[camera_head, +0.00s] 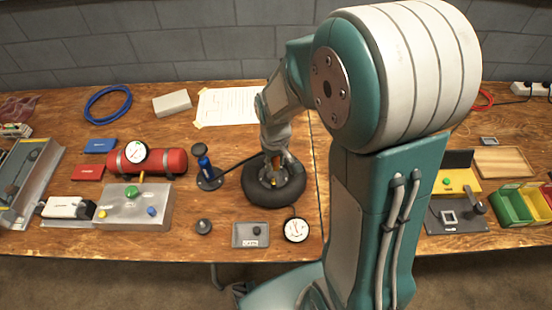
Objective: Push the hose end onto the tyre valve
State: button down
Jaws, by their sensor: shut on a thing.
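The black tyre (262,193) lies flat on the wooden bench left of my arm. My gripper (273,168) points down over the tyre's middle and is shut on the hose end, of which only a small orange-brown bit shows between the fingers. The black hose (238,163) runs from my gripper left to the blue hand pump (203,162), which stands upright on a dark base. The tyre valve is hidden by my gripper and the hose end. I cannot tell whether the hose end touches it.
A red air tank (165,163) with a gauge and a grey box (135,207) with buttons stand left of the pump. A small tray (250,235) and a round gauge (296,230) lie in front of the tyre. A paper sheet (228,106) lies behind.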

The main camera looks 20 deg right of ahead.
jog(key=shift+a+f, duration=0.3)
jog(key=shift+a, duration=0.15)
jog(key=shift+a+f, duration=0.4)
jog(key=shift+f, duration=0.65)
jog(key=shift+d+f, duration=0.85)
jog(key=shift+f, duration=0.05)
jog(key=shift+a, duration=0.6)
jog(key=shift+d, duration=0.6)
jog(key=shift+a, duration=0.4)
jog(key=shift+f, duration=1.35)
